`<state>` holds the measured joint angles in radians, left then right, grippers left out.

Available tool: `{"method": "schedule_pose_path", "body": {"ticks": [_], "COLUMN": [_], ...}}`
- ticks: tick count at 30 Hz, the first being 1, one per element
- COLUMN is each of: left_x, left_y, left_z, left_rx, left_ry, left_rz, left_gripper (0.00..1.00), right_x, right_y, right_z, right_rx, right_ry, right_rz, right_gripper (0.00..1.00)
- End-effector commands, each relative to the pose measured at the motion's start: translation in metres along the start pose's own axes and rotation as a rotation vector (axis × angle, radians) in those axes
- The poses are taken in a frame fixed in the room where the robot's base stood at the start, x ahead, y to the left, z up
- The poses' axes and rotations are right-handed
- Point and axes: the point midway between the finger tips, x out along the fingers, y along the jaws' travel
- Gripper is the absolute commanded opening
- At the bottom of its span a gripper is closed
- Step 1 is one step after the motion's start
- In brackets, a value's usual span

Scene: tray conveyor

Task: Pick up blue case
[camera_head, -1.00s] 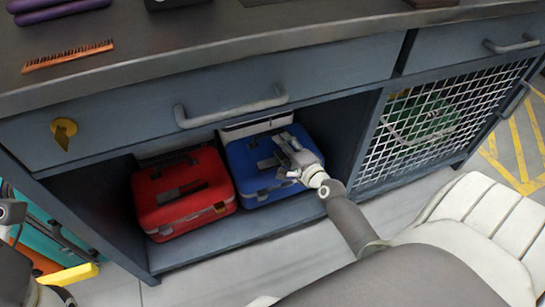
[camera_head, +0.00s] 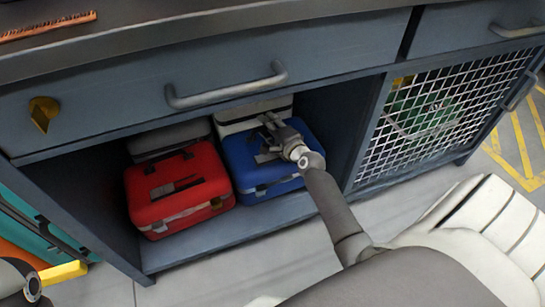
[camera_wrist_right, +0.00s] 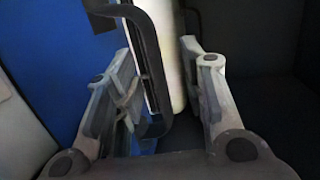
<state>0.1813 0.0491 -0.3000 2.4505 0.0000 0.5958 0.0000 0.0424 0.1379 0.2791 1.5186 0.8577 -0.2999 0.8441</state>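The blue case (camera_head: 245,168) sits on the low shelf inside the grey cabinet, to the right of a red case. My right gripper (camera_head: 272,136) is over its top, by the handle, and hides part of the case. In the right wrist view the dark handle (camera_wrist_right: 150,65) stands between the two fingers of the right gripper (camera_wrist_right: 160,55). The blue surface (camera_wrist_right: 55,50) fills the left side. The fingers are apart, with a gap between the handle and the right finger. Only a part of my left arm shows at the lower left of the head view.
The red case (camera_head: 178,188) stands close beside the blue one. The cabinet's drawer front with its handle (camera_head: 225,92) overhangs the shelf. A partition (camera_head: 340,125) and wire mesh door (camera_head: 425,115) are to the right. A yellow thing (camera_head: 62,273) lies at lower left.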

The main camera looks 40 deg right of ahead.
Motion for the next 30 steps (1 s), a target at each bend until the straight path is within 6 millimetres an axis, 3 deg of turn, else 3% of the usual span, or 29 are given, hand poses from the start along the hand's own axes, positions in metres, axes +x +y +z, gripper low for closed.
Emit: {"method": "schedule_pose_path", "body": {"ticks": [5, 14, 30], "left_x": [0.0006, 0.0004, 0.0005], "left_y": [0.0, 0.0001, 0.0001], "left_z": [-0.0001, 0.0, 0.0], "left_rx": [0.0, 0.0, -0.001], "left_ry": [0.0, -0.001, 0.0], "left_rz": [0.0, 0.0, -0.001], "left_gripper": [0.4, 0.4, 0.4], "right_x": [-0.0002, -0.0004, 0.0], "right_y": [-0.0002, -0.0001, -0.0051], "right_z": [0.0, 0.0001, -0.0006], "right_rx": [0.0, 0.0, -0.001], "right_ry": [0.0, 0.0, 0.002], "right_rz": [0.001, 0.001, -0.009], "right_gripper": [0.38, 0.0, 0.0]}}
